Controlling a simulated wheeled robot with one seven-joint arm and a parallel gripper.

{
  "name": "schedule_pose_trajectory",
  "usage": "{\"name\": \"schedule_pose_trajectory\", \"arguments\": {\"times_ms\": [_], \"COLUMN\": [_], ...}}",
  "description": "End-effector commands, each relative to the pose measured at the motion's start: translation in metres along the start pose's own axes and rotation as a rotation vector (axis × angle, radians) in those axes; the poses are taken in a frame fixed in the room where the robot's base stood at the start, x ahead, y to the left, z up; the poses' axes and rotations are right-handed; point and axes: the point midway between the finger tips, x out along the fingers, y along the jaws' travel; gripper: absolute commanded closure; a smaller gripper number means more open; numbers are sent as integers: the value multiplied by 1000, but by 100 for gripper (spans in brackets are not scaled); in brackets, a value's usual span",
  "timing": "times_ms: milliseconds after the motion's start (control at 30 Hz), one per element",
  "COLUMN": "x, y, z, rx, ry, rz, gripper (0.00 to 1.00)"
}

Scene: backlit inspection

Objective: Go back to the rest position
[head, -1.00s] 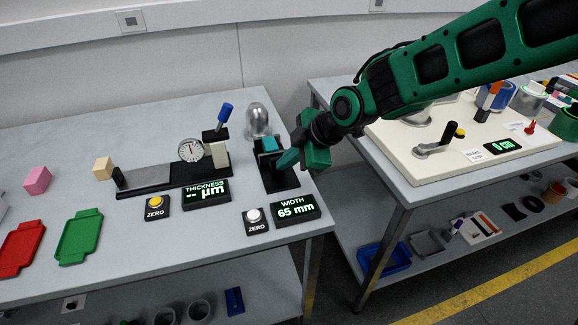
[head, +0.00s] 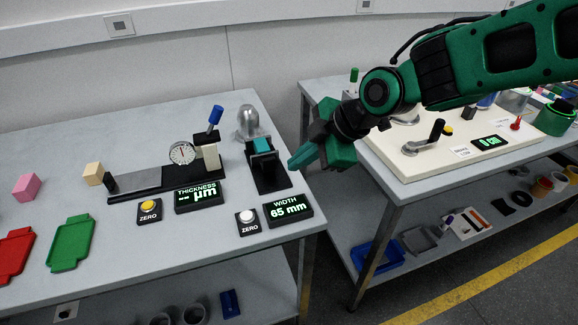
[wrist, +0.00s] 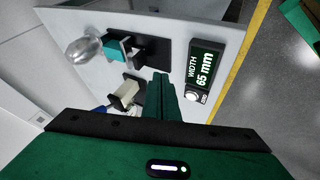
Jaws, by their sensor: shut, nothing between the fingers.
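My gripper (head: 298,163) is shut and empty in the head view. It hangs in the air at the right edge of the left table, just right of the width gauge (head: 268,180). In the wrist view the shut green fingers (wrist: 163,95) point toward that table. A teal block (head: 262,146) sits in the width gauge; it also shows in the wrist view (wrist: 123,47). The width display (head: 288,208) reads 65 mm.
The thickness gauge (head: 165,183) with its dial stands left of the width gauge. A silver dome (head: 249,122) stands behind. Green (head: 72,243) and red (head: 14,254) trays lie at left. The right table (head: 425,165) bears a cream panel with a crank. A gap separates the tables.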

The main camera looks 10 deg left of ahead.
Motion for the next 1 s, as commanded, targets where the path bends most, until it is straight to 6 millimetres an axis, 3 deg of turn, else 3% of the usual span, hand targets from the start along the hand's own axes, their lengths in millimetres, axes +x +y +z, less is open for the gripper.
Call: {"name": "schedule_pose_trajectory", "arguments": {"times_ms": [200, 467, 567, 767, 867, 1000], "x": [-24, -33, -47, -107, -142, -194], "y": [0, 0, -1, -25, -51, -101], "z": [0, 10, 39, 142, 191, 249], "rx": [0, 31, 128, 531, 771, 1133], "ry": [0, -17, -69, -255, -350, -472], "rz": [2, 2, 10, 52, 82, 141], "gripper": [100, 100, 100, 100, 100, 100]}}
